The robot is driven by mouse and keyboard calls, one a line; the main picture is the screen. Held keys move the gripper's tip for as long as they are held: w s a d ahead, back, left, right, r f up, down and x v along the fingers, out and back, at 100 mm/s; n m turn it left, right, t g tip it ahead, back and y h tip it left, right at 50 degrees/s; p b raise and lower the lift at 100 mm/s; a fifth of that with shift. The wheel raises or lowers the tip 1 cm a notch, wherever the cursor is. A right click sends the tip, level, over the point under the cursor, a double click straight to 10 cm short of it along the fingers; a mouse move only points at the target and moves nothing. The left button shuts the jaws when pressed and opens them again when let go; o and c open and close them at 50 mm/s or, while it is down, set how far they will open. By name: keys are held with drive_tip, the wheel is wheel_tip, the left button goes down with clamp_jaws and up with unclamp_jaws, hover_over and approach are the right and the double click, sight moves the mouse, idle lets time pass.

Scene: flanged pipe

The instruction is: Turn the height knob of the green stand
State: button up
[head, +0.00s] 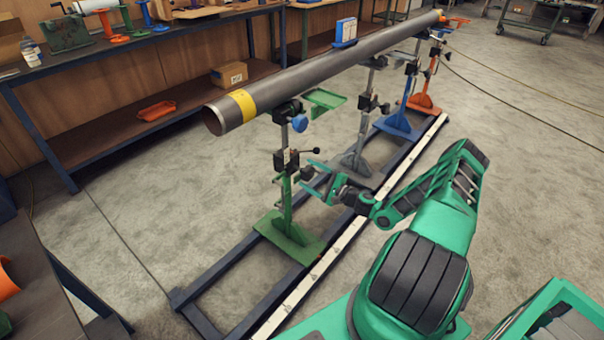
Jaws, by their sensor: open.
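The green stand (287,236) stands at the near end of the rail frame, under the yellow-banded end of the pipe (335,65). Its post carries a dark clamp block (286,160) with a black-tipped lever (315,150) pointing right. A dark round knob (307,173) shows just below, at the right of the post. A blue knob (300,123) sits higher, near the pipe support. My gripper (304,172) is open, its green fingers pointing left toward the post. The dark knob appears between or just behind the fingertips; I cannot tell whether they touch it.
Grey, blue (398,124) and orange (424,104) stands follow along the rail frame (340,225) under the pipe. A green tray (325,100) juts out beside the pipe. A workbench (130,60) lines the wall at left.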

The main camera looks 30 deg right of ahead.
sight(311, 175)
drive_tip(key=v, duration=0.6)
drive_tip(key=shift+s, duration=0.3)
drive_tip(key=shift+d, duration=0.1)
drive_tip(key=n, duration=2.5)
drive_tip(key=shift+w+r, duration=0.1)
drive_tip(key=shift+w, duration=0.15)
drive_tip(key=x, duration=1)
drive_tip(key=shift+w, duration=0.15)
